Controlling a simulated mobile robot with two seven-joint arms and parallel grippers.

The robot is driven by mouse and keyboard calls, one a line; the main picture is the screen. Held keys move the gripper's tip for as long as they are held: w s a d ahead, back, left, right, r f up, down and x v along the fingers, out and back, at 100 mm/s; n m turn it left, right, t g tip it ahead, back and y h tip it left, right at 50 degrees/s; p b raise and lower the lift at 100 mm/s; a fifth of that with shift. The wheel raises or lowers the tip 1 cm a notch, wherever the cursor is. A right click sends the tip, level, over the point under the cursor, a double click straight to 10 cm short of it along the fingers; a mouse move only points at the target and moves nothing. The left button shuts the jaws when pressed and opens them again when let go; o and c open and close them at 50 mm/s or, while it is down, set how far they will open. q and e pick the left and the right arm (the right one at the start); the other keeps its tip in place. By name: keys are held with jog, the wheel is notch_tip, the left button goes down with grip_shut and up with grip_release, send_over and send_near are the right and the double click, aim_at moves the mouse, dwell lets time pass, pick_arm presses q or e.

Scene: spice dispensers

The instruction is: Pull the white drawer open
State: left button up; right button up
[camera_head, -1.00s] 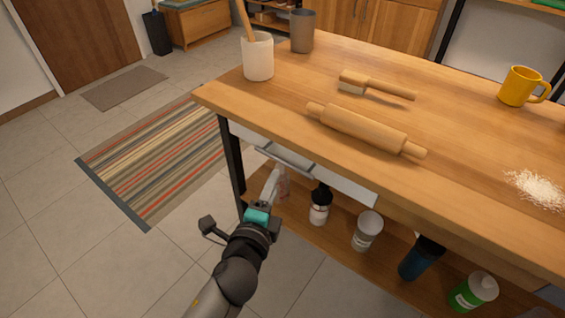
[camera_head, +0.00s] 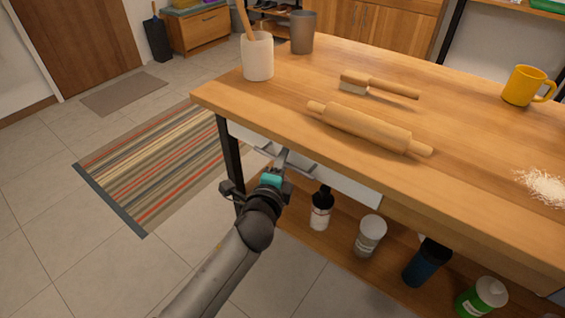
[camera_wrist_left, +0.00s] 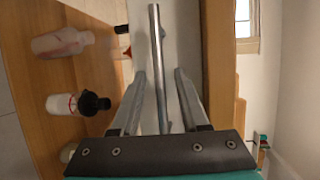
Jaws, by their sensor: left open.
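The white drawer (camera_head: 352,189) sits under the wooden table top, its front partly hidden by my left gripper. It appears shut or nearly so; I cannot tell exactly. Its long grey handle (camera_head: 268,149) runs along the front. My left gripper (camera_head: 286,158) is at the handle and open. In the left wrist view, the handle (camera_wrist_left: 157,45) is a metal bar between the two open fingers (camera_wrist_left: 160,75), with a gap on each side. The white drawer front (camera_wrist_left: 184,35) lies behind it. My right gripper is not in view.
The table top (camera_head: 230,97) overhangs the drawer, and a dark table leg (camera_head: 231,160) stands to its left. Several containers, including a black-capped bottle (camera_head: 321,209) and a grey can (camera_head: 370,235), stand on the shelf below. A rolling pin (camera_head: 365,127) lies on top.

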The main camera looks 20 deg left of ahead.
pick_arm(q)
jog(key=shift+c, duration=0.3)
grip_shut()
dwell(1.1)
